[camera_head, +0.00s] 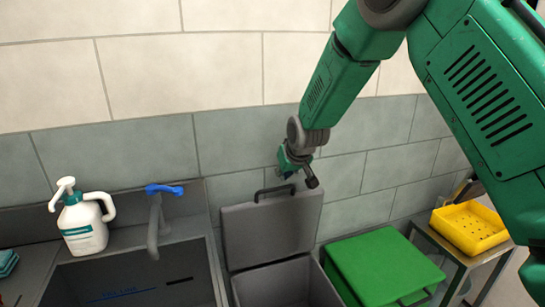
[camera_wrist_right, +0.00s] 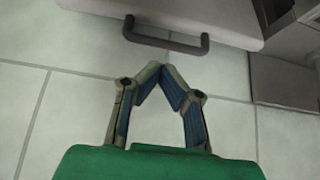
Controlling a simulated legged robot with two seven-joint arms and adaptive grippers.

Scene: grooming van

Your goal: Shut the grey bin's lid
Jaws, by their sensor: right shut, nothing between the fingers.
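The grey bin (camera_head: 283,284) stands against the tiled wall, and its lid (camera_head: 268,230) is open, raised nearly upright at the back. A dark handle (camera_head: 274,191) sits on the lid's top edge. My right gripper (camera_head: 305,176) is shut and empty at the top of the lid, close to the handle. In the right wrist view the fingertips (camera_wrist_right: 157,66) meet just short of the handle (camera_wrist_right: 166,38), with a small gap showing in the picture. The lid's edge (camera_wrist_right: 215,12) crosses the top of that view. My left gripper is not in view.
A green-lidded bin (camera_head: 383,265) stands right of the grey bin. Beyond it, a yellow tray (camera_head: 469,229) rests on a metal stand. To the left are a sink (camera_head: 136,284) with a blue-handled tap (camera_head: 158,222) and a white pump bottle (camera_head: 83,224).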

